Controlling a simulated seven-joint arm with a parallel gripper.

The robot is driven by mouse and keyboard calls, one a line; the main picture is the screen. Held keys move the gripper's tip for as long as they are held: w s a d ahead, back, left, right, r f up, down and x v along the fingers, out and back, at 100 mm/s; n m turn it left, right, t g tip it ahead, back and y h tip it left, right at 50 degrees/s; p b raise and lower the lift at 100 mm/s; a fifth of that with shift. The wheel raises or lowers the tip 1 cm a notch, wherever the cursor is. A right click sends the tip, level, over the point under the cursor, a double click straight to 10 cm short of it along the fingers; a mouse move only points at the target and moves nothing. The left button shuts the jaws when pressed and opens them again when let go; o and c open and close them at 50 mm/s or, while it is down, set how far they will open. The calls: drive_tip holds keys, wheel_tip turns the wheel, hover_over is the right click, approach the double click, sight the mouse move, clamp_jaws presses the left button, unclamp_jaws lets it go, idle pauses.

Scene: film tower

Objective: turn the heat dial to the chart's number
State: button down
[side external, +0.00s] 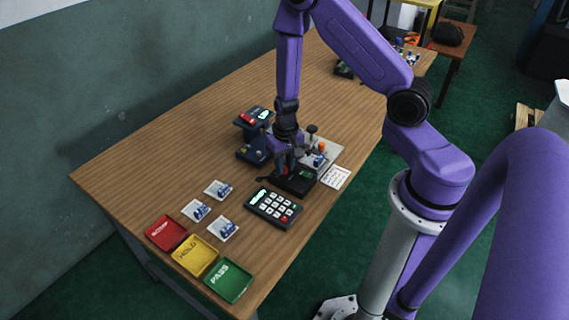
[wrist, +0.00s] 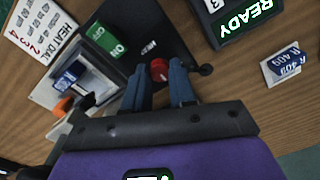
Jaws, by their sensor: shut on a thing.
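The heat dial (wrist: 159,69) is a small red knob on a black panel (wrist: 150,22), beside the printed word HEAT. My gripper (wrist: 159,80) is shut on the knob, one blue-grey fingertip on each side of it; in the side view my gripper (side external: 287,168) points down at the panel. The dial's number marks are not readable, and my fingers partly hide the knob. The chart (wrist: 40,38) is a white card headed HEAT DIAL, with gsm lines and red numbers 2, 3 and 4; it also lies at the table edge in the side view (side external: 336,177).
A green ON switch (wrist: 106,40) is on the same panel. A grey press with an orange knob (side external: 322,146) stands close behind my gripper. A keypad (side external: 273,206) showing READY, several blue-marked cards, and red, yellow and green trays (side external: 229,282) lie nearer the front.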

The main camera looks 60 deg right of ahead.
sight(285, 168)
idle(0.4)
drive_tip(key=c, duration=0.9)
unclamp_jaws()
drive_tip(key=shift+r, duration=0.1)
drive_tip(key=shift+w+r, duration=0.15)
drive_tip(key=shift+r, duration=2.65)
drive_tip(key=r, duration=1.1)
drive_tip(key=shift+s+d+r, duration=0.2)
drive_tip(key=shift+s+r, duration=0.1)
drive_tip(key=shift+r, duration=0.05)
